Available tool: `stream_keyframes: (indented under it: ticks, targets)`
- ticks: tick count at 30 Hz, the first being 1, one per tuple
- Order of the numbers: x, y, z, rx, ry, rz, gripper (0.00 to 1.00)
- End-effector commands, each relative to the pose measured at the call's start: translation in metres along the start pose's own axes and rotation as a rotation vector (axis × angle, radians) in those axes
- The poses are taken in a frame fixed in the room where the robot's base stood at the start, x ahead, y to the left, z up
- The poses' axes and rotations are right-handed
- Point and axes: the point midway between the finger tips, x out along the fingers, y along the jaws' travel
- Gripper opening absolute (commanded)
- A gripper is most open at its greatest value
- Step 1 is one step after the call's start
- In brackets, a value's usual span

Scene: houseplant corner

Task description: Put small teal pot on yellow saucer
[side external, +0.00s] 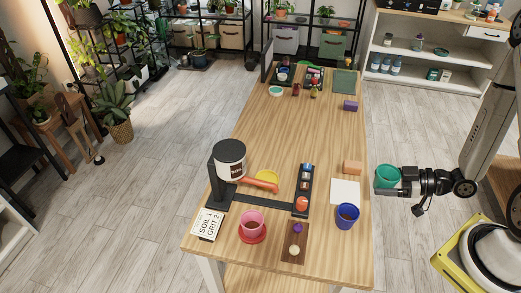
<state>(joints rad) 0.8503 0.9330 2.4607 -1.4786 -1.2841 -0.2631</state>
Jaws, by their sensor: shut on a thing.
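The small teal pot (386,173) is at the right of the side view, just off the table's right edge. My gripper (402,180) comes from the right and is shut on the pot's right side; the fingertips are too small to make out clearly. The pot looks about upright. The yellow saucer (267,175) lies on the table, well to the left of my gripper. An orange trowel-like piece (260,186) in front covers part of it.
A black stand with a white canister (230,158) rises left of the saucer. A black rack (303,186) stands between saucer and pot. A white square (345,191), a tan block (352,167) and a blue pot (347,217) are near the right edge. A pink pot (253,222) stands in front.

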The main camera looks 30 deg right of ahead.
Motion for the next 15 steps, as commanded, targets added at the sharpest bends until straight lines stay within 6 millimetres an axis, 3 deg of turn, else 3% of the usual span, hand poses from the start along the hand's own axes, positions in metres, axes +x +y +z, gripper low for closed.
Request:
stream_keyframes:
  ticks: [15]
  targets:
    - [0.058, 0.069, -0.033, 0.07, 0.003, 0.239, 0.21]
